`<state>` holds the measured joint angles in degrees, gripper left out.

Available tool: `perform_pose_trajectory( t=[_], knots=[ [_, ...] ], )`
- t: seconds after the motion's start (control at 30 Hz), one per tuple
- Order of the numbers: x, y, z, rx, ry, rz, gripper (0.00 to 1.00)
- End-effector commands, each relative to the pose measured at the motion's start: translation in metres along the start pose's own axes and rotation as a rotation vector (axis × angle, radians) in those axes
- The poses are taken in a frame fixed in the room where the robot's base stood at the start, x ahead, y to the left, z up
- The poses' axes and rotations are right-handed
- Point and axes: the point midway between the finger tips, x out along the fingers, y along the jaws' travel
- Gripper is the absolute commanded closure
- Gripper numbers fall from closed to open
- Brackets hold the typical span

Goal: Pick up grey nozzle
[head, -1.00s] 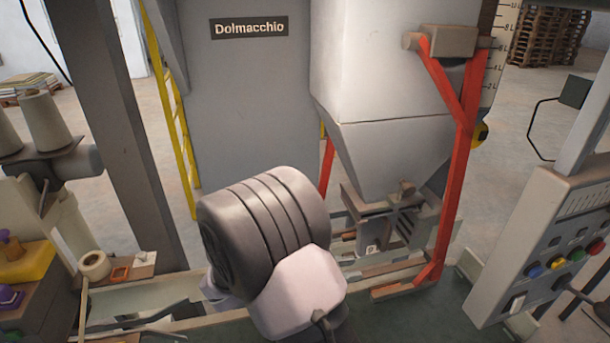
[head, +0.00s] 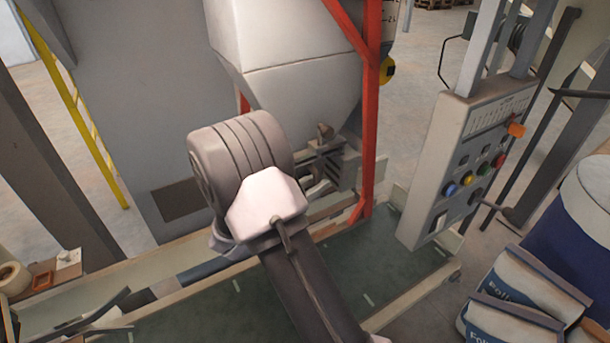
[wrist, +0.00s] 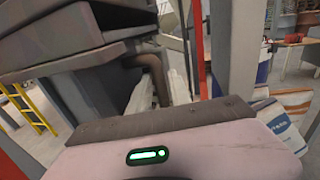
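I cannot pick out the grey nozzle for certain. Under the hopper outlet in the head view is a grey clamp-like assembly (head: 326,165) with a small brownish knob (head: 325,131) on top. In the wrist view, a dark brownish bent pipe-like piece (wrist: 154,72) hangs below grey machine parts. My gripper (wrist: 162,90) shows there as two pale fingers, apart, with the pipe-like piece seen between or behind them. I cannot tell whether they touch it. In the head view my own wrist hides the fingers, close to the outlet's left.
The hopper (head: 290,60) and a red frame post (head: 371,120) stand beside the outlet. A control panel (head: 460,165) with coloured buttons is to the right, with filled sacks (head: 525,285) lower right. The green bench top (head: 400,262) is clear in front.

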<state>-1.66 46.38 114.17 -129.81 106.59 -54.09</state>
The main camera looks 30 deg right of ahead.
Motion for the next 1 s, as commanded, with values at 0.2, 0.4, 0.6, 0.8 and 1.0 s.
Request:
perform_pose_trajectory(
  t=[0.2, 0.4, 0.6, 0.8, 1.0],
  knots=[
    [0.0039, 0.0002, 0.0005, 0.000, 0.001, 0.001, 0.76],
    [0.0036, 0.0001, 0.0004, 0.000, 0.001, 0.000, 1.00],
    [0.0035, 0.0000, 0.0003, 0.000, 0.001, 0.000, 1.00],
    [0.0034, -0.0001, 0.0001, -0.001, 0.001, 0.000, 1.00],
    [0.0034, -0.0001, 0.0000, -0.001, 0.001, 0.000, 1.00]
  ],
)
